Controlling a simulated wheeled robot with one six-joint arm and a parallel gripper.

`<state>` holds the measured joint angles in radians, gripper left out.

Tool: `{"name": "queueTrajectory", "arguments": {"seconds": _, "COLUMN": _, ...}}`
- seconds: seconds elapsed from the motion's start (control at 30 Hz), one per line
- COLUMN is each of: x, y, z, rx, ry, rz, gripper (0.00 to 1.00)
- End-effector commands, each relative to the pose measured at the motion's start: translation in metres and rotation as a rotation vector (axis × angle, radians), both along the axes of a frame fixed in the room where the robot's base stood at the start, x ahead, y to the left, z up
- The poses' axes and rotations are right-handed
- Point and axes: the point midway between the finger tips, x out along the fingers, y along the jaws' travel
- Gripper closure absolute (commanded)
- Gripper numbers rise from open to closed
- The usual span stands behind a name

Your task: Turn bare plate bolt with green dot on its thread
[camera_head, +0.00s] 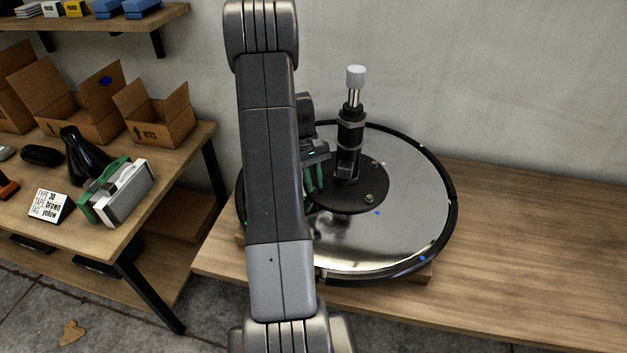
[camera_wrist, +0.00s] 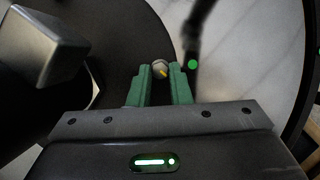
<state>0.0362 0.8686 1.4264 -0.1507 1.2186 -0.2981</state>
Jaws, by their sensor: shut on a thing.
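A small bolt (camera_wrist: 160,69) with a yellow mark on its head sits near the edge of the black plate (camera_wrist: 110,50). My gripper (camera_wrist: 161,74) has its green fingers shut on this bolt, one on each side. A green dot (camera_wrist: 192,64) lies just right of the fingers on the shiny base, by a dark reflection. In the head view my gripper (camera_head: 314,180) reaches down to the left part of the black plate (camera_head: 335,205), partly behind my arm. The bolt it holds is hidden there. Another bolt (camera_head: 369,198) stands at the plate's right, near a blue dot (camera_head: 377,213).
A black column (camera_head: 350,145) with a white-capped piston (camera_head: 355,77) rises from the plate, close to my gripper. The round chrome base (camera_head: 415,200) has a black rim and lies on a wooden bench (camera_head: 540,250). The bench is clear to the right.

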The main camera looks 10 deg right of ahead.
Motion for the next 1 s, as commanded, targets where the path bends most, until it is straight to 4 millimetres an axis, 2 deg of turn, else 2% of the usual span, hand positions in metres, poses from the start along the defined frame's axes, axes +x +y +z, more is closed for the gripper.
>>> {"name": "queueTrajectory", "arguments": {"seconds": 0.37, "x": 0.001, "y": 0.000, "z": 0.001, "rx": 0.000, "ry": -0.003, "rz": -0.004, "gripper": 1.00}}
{"name": "queueTrajectory", "arguments": {"seconds": 0.4, "x": 0.001, "y": 0.000, "z": 0.001, "rx": 0.000, "ry": -0.003, "rz": -0.004, "gripper": 0.81}}
{"name": "queueTrajectory", "arguments": {"seconds": 0.5, "x": 0.001, "y": 0.000, "z": 0.001, "rx": 0.000, "ry": -0.003, "rz": -0.004, "gripper": 0.61}}
{"name": "queueTrajectory", "arguments": {"seconds": 0.83, "x": 0.001, "y": 0.000, "z": 0.002, "rx": 0.000, "ry": -0.002, "rz": -0.004, "gripper": 0.61}}
{"name": "queueTrajectory", "arguments": {"seconds": 1.0, "x": 0.009, "y": 0.003, "z": 0.020, "rx": 0.000, "ry": -0.004, "rz": -0.004, "gripper": 0.61}}
